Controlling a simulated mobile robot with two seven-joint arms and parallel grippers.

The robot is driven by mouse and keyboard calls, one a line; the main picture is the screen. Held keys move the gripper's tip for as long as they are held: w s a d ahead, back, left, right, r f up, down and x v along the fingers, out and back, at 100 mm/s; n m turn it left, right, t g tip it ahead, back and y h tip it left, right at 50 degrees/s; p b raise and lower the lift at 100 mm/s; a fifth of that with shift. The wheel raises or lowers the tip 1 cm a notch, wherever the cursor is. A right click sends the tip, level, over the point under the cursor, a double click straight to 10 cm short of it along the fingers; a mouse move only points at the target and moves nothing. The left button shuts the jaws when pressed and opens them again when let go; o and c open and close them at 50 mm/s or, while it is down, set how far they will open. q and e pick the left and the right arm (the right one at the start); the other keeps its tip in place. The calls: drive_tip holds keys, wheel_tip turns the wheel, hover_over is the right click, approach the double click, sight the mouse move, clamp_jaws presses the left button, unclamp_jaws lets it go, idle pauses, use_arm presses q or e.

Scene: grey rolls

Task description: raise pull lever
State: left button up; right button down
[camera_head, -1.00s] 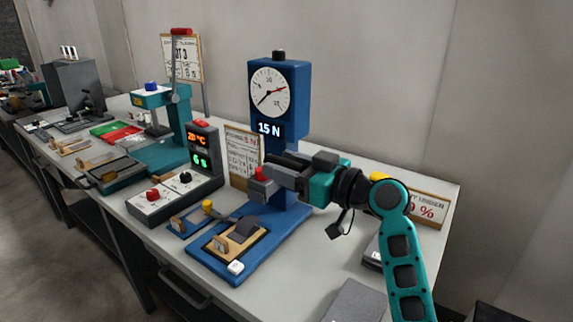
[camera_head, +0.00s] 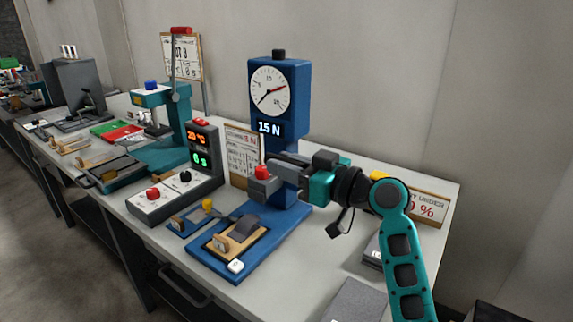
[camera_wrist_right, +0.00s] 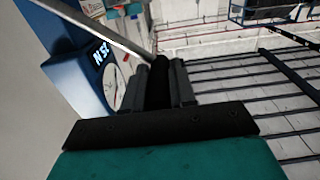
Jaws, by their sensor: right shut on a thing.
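The blue pull tester (camera_head: 280,85) stands on the bench, with a round dial and a display reading 15 N. My right gripper (camera_head: 270,176) is in front of the tester's column, below the display. In the right wrist view the lever's grey rod (camera_wrist_right: 105,30) runs down from the upper left to a dark grip (camera_wrist_right: 160,72), and the gripper's fingers are shut on this grip. In the head view the fingers mostly hide the lever. A red knob (camera_head: 262,172) shows beside the fingertips. My left gripper is out of view.
The tester's blue base (camera_head: 250,258) carries a wooden clamp block (camera_head: 231,240) and a white button (camera_head: 235,266). A grey control box (camera_head: 165,196) and a teal press (camera_head: 178,130) stand to the left. A notice board (camera_head: 240,155) stands behind. A grey block (camera_head: 352,300) lies at the front right.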

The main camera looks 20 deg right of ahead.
drive_tip(key=shift+r, duration=0.1)
drive_tip(key=shift+w+d+r+m+p, duration=0.25)
drive_tip(key=shift+d+r+m+p, duration=0.05)
drive_tip(key=shift+r+p, duration=0.05)
drive_tip(key=w+d+r+m+p, duration=0.1)
drive_tip(key=w+d+r+m, duration=0.1)
drive_tip(key=w+d+m, duration=0.3)
drive_tip(key=w+d+r+m+p, duration=0.1)
drive_tip(key=w+d+r+m, duration=0.2)
drive_tip(key=d, duration=0.6)
drive_tip(key=w+m, duration=0.2)
drive_tip(key=m, duration=0.1)
drive_tip(key=shift+w+r, duration=0.25)
drive_tip(key=shift+w, duration=0.1)
drive_tip(key=c, duration=0.9)
unclamp_jaws()
drive_tip(key=shift+w+f, duration=0.1)
